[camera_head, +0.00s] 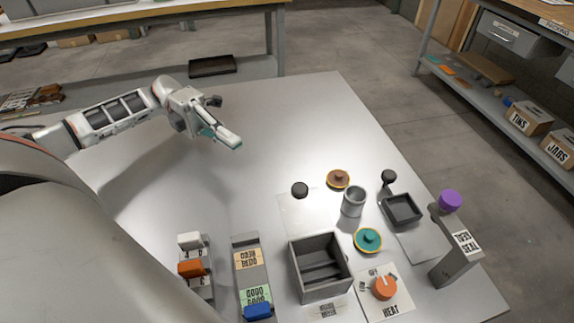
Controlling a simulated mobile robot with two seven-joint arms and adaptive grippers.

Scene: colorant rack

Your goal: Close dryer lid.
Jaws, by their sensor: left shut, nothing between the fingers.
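An open grey box (293,271) stands at the front of the table, with its inside showing from above. A small label (325,311) in front of it is too small to read. A dark shallow square tray (402,210) with a black round knob (388,177) behind it stands to the right. I cannot tell for sure which part is the dryer or its lid. My left gripper (231,141) is shut and empty, above the back left of the table, well apart from these things. My right gripper is not in view.
A heat dial (384,288), a press-seal post (458,255) with a purple knob, a grey cup (354,202), brown (338,179) and teal (368,240) discs, and a labelled grey strip (244,240) crowd the front.

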